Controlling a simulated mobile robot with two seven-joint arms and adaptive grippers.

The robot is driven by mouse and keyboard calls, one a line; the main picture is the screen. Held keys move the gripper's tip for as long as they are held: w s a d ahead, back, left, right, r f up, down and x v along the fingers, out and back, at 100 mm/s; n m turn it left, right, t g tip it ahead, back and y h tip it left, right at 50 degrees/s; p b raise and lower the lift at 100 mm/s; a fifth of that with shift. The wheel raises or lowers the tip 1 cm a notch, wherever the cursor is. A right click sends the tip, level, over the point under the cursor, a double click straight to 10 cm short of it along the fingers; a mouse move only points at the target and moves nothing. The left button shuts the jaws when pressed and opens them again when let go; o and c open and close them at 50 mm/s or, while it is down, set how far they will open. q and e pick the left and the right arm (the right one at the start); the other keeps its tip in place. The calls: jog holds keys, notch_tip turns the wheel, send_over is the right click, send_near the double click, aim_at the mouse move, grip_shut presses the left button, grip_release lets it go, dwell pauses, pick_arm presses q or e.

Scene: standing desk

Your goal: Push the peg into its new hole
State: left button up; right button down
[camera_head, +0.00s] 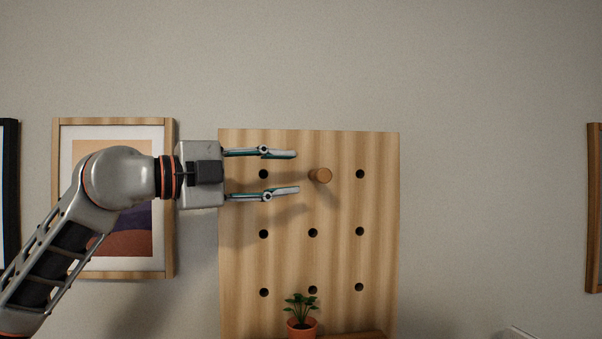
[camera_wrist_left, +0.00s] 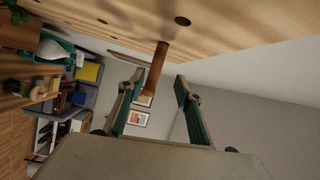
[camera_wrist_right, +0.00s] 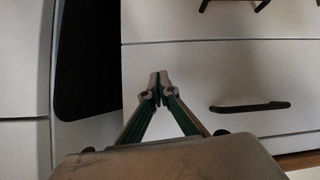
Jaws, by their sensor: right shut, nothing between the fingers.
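The round wooden peg (camera_head: 320,175) sticks out of the pegboard (camera_head: 335,260) at the top middle position, covering any hole there. In the left wrist view the peg (camera_wrist_left: 156,68) projects well out from the board. My left gripper (camera_head: 297,172) is open, in front of the board, its fingers pointing right towards the peg. In the left wrist view my left gripper (camera_wrist_left: 159,79) has one finger on each side of the peg's line, with a gap to both. My right gripper (camera_wrist_right: 158,79) is shut and empty, seen only in the right wrist view.
Several empty holes dot the board, such as the centre hole (camera_head: 312,232). A small potted plant (camera_head: 301,318) stands at the board's foot. A framed picture (camera_head: 167,220) hangs behind my left arm. A white drawer front (camera_wrist_right: 240,75) faces my right gripper.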

pick_arm(q)
jog(key=v, duration=0.6)
jog(key=shift+s+a, duration=0.2)
jog(key=shift+f, duration=0.1)
